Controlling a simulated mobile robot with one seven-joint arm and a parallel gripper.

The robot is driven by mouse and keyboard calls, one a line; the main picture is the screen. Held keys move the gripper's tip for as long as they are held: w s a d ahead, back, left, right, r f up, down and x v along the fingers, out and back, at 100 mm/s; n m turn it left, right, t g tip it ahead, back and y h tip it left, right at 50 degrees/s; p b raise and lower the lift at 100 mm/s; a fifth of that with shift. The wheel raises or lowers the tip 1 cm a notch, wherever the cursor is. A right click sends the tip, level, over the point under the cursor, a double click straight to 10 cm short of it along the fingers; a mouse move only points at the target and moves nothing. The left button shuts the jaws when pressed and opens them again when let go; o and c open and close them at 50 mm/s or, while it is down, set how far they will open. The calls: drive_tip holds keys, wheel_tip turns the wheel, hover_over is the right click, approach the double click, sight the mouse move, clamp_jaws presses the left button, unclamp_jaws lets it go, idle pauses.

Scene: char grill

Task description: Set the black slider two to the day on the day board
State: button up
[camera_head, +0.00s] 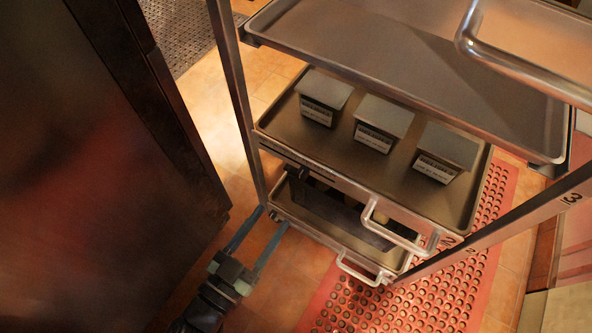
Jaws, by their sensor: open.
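I cannot make out a day board or a black slider two in this view. My gripper (271,218) is at the lower left, above the tiled floor, near the foot of the metal rack (229,90). Its two long fingers are spread apart with nothing between them. The right rack post carries a dark mark that reads "3" near its upper end. A dark object (330,208) sits under the middle tray, partly hidden, and I cannot tell what it is.
The middle tray (330,150) holds three lidded metal containers (375,122) with white labels. An empty tray (400,70) is above it. Bar handles (390,232) stick out from the rack. A dark cabinet (90,170) stands left. A red perforated mat (400,305) lies below right.

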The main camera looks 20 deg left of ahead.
sight(299, 178)
drive_tip(key=b+x, duration=0.2)
drive_tip(key=x, duration=0.9)
drive_tip(key=shift+w, duration=0.1)
clamp_jaws()
idle(1.1)
